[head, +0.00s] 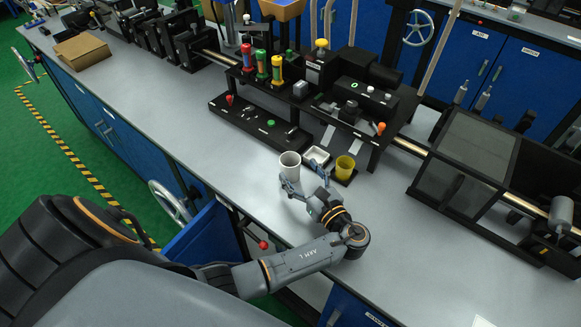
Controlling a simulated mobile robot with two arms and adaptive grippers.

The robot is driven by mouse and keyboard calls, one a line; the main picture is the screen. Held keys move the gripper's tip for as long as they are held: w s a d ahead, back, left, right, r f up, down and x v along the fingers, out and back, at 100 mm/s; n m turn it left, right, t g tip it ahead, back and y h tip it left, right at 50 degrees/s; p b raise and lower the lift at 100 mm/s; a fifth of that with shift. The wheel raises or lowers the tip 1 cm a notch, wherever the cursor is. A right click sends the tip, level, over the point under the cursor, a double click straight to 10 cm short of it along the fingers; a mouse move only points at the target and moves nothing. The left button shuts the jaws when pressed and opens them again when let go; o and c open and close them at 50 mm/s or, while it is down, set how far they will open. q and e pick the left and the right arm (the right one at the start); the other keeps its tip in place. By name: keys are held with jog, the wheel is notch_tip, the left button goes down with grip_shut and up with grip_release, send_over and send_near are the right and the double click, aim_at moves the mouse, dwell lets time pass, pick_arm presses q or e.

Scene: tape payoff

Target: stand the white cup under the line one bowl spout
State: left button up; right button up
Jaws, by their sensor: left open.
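The white cup (290,166) stands upright on the grey bench top, in front of the black machine. My left gripper (302,177) is open just in front of the cup, with one finger at its near side and the other off to its right. I cannot tell whether a finger touches the cup. An orange bowl (283,9) is at the top edge; I cannot make out the line one spout. My right gripper is not in view.
A black control box (260,122) with knobs sits behind and left of the cup. A black raised platform (375,130) carries colored cylinders and levers. A dark windowed box (465,160) stands at the right. The bench front left is clear, with cardboard (82,51) farther back.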

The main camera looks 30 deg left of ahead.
aim_at(295, 168)
pick_arm(q)
jog(key=p+x, duration=0.1)
jog(key=x, duration=0.4)
jog(key=shift+s+a, duration=0.1)
jog(key=shift+s, duration=0.05)
jog(key=c, duration=1.3)
jog(key=shift+o, duration=0.2)
jog(key=shift+r, duration=0.1)
